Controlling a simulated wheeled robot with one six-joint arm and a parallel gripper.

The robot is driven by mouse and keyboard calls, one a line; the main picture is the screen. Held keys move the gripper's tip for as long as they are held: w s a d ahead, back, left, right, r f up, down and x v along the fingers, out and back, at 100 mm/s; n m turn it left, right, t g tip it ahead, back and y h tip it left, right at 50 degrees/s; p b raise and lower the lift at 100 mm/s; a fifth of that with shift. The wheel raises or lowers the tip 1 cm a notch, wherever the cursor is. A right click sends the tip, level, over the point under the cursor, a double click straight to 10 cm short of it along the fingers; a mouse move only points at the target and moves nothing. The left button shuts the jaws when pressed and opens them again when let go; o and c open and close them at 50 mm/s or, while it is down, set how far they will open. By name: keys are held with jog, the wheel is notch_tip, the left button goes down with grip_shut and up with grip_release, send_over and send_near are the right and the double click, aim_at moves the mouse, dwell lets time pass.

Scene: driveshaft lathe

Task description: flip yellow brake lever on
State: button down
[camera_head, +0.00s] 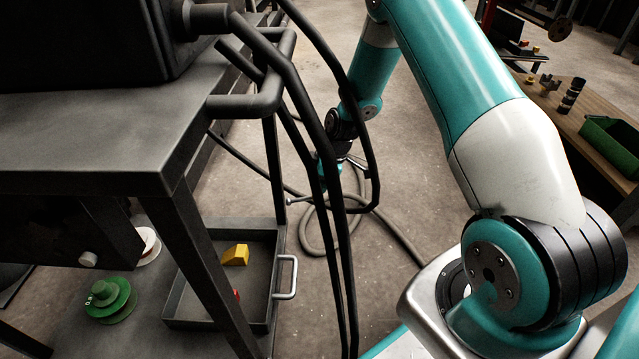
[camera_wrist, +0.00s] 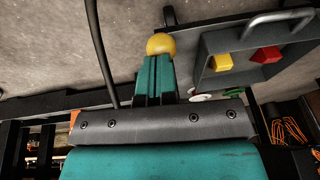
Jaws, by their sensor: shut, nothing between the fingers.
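The yellow ball knob (camera_wrist: 161,44) of the brake lever shows in the wrist view, directly beyond my fingertips. Its rod is mostly hidden; a dark bar shows just behind the knob. My gripper (camera_wrist: 158,62) has its teal fingers together, with nothing between them. The fingertips overlap the knob's lower edge in the picture; I cannot tell whether they touch it. In the head view my gripper (camera_head: 327,172) points down, partly hidden behind black hoses. I cannot make out the yellow knob there.
A dark bench (camera_head: 90,150) with a tubular handle stands at the left. Below it are a grey tray (camera_head: 196,312) holding a yellow block (camera_head: 236,255) and a red piece, and a green spool (camera_head: 109,298). A hose (camera_head: 312,236) coils on the floor. A wooden table (camera_head: 566,122) stands at right.

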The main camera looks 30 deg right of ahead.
jog(key=shift+s+d+f+y, duration=0.1)
jog(key=shift+f+y, duration=0.15)
jog(key=shift+y, duration=0.05)
jog(key=shift+s+d+f+t+y+b, duration=0.2)
jog(key=shift+f+t+y, duration=0.25)
jog(key=shift+f+y, duration=0.35)
jog(key=shift+s+d+f+t+y+b, duration=0.1)
jog(key=shift+d+f+t+y+b, duration=0.3)
jog(key=shift+f, duration=0.6)
jog(key=shift+s+d+f+t+y, duration=0.1)
jog(key=shift+s+f+t+y, duration=0.05)
jog(key=shift+f+t+y, duration=0.65)
jog(key=shift+f+g, duration=0.15)
jog(key=shift+g, duration=0.1)
jog(key=p+v, duration=0.8)
jog(key=v, duration=0.6)
jog(key=shift+w, duration=0.2)
